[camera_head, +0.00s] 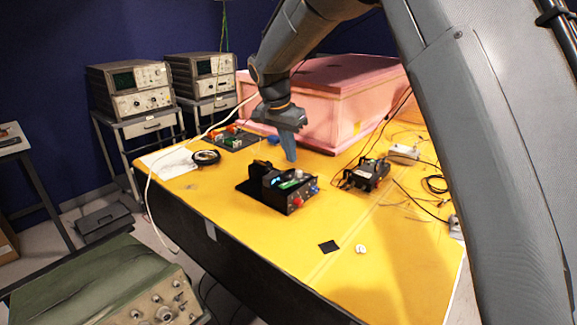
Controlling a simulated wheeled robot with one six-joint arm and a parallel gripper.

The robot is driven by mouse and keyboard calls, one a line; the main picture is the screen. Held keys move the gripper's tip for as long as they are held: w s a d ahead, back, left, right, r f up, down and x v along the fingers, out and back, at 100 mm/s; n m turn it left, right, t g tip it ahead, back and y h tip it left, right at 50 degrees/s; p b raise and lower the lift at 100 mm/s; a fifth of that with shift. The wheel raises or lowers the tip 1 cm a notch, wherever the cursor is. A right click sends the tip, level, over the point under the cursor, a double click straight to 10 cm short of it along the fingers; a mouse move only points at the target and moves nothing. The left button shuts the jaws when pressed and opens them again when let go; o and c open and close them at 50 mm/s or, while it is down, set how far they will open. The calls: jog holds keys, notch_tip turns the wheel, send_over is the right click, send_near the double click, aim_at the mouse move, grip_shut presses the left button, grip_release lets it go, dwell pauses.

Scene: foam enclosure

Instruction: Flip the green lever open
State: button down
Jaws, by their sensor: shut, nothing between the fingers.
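A black device (262,193) sits on the yellow table top (345,235) near the middle of the view. A red knob (298,202) and a blue knob (314,189) show on its front. A small green part (291,184) shows on its top, probably the green lever; it is too small for me to tell its position. My gripper (289,158) points down just above and behind the device. Its blue fingers are together and hold nothing. The picture does not show clearly whether the fingers touch the device.
A pink foam box (335,100) stands behind my gripper. A second black device (366,174) with cables lies to the right. A black tape roll (206,157) and a circuit board (232,139) lie to the left. The front of the table is mostly clear.

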notch_tip(320, 180, up, 8)
jog(key=b, duration=0.2)
jog(key=shift+w+d+f, duration=0.15)
jog(key=shift+f, duration=0.1)
jog(key=s+d+f+n, duration=0.2)
jog(key=s+d+f, duration=0.4)
jog(key=s+d, duration=0.2)
jog(key=s+d+f+n+g+y, duration=0.1)
jog(key=s+d+f+n, duration=0.1)
jog(key=s+d+f, duration=0.5)
jog(key=s+d+f+n+y, duration=0.1)
jog(key=s+d+f+n, duration=0.2)
jog(key=s+d+f, duration=0.4)
jog(key=shift+s+d+g, duration=0.1)
jog(key=shift+s+d, duration=0.2)
jog(key=shift+s, duration=1.25)
jog(key=shift+s+d+g, duration=0.1)
jog(key=shift+s+d, duration=0.2)
jog(key=shift+s, duration=1.25)
jog(key=shift+s+d+g, duration=0.1)
jog(key=shift+s+d, duration=0.2)
jog(key=shift+s, duration=1.25)
